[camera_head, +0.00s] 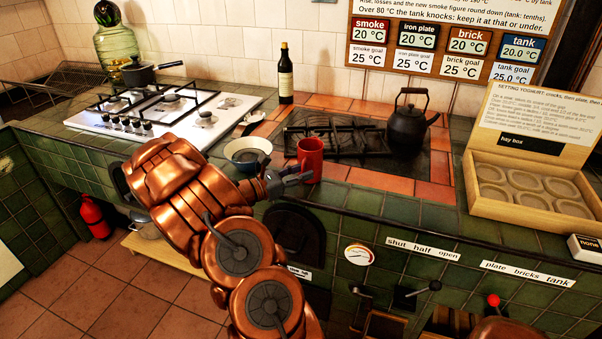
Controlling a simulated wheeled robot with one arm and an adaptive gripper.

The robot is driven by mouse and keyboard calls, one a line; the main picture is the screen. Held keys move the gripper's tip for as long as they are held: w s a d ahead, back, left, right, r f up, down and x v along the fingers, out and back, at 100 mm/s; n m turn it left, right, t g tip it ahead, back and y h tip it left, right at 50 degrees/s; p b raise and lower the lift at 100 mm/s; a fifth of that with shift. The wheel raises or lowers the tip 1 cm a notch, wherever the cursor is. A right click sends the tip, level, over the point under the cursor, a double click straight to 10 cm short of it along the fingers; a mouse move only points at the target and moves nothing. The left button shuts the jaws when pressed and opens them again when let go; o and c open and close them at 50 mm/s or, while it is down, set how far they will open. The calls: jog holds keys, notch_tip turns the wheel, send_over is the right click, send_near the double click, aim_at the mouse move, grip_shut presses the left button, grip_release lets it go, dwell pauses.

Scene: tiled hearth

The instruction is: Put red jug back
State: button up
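The red jug (311,160) stands upright at the front edge of the hearth, on or just above the orange tile border. My gripper (293,175) is at the left side of the jug, with its dark fingers pointing right, towards it. The fingers overlap the jug's lower left side in this view. I cannot tell whether they touch it or close on its handle.
A black kettle (408,120) stands on the iron plate at right. The wooden hay box (533,190), dark bottle (285,78) and white gas hob (165,108) surround the hearth.

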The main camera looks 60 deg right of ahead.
jog(key=shift+r, duration=0.15)
jog(key=b+v, duration=0.1)
jog(key=v, duration=1.1)
jog(key=s+a+r+m+t+y, duration=0.1)
jog(key=s+a+r+m+y, duration=0.2)
jog(key=s+a+m+y, duration=0.75)
jog(key=s+a+t+y, duration=0.2)
jog(key=a+t, duration=0.1)
jog(key=a, duration=1.2)
jog(key=s+a+t+y, duration=0.3)
jog(key=a+t, duration=0.1)
jog(key=a, duration=1.1)
jog(key=shift+s+f+m, duration=0.3)
jog(key=shift+m, duration=0.05)
notch_tip(320, 180, up, 8)
jog(key=p, duration=0.8)
jog(key=shift+r, duration=0.25)
